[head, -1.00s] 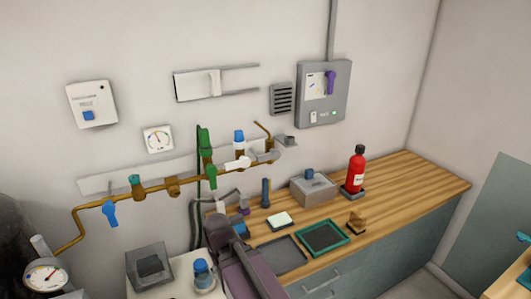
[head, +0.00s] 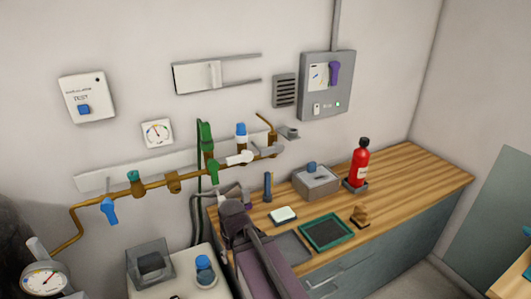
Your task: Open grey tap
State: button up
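The grey tap (head: 269,151) is at the right end of the brass pipe on the wall, its grey lever lying roughly along the pipe. A white tap (head: 238,158) is just left of it, and a green tap (head: 214,172) hangs down further left. My arm rises from the bottom middle. My gripper (head: 232,190) is near the arm's upper end, below the white and green taps and apart from the grey tap. It is small and mostly hidden behind my wrist, so its fingers cannot be made out.
A blue tap (head: 109,211) hangs at the pipe's left. The wooden counter (head: 410,185) holds a red extinguisher (head: 360,163), a grey box (head: 316,181) and a green-rimmed tray (head: 327,232). A white cabinet (head: 205,284) stands left of my arm. The wall above the pipe has gauges and panels.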

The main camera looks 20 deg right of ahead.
jog(key=m+t+y, duration=0.7)
jog(key=m+t, duration=0.6)
jog(key=t, duration=0.3)
send_near(269, 152)
jog(key=v, duration=0.3)
jog(key=shift+a+f+b, duration=0.1)
jog(key=shift+b, duration=0.3)
jog(key=shift+w, duration=0.1)
jog(key=shift+x, duration=6.85)
grip_shut()
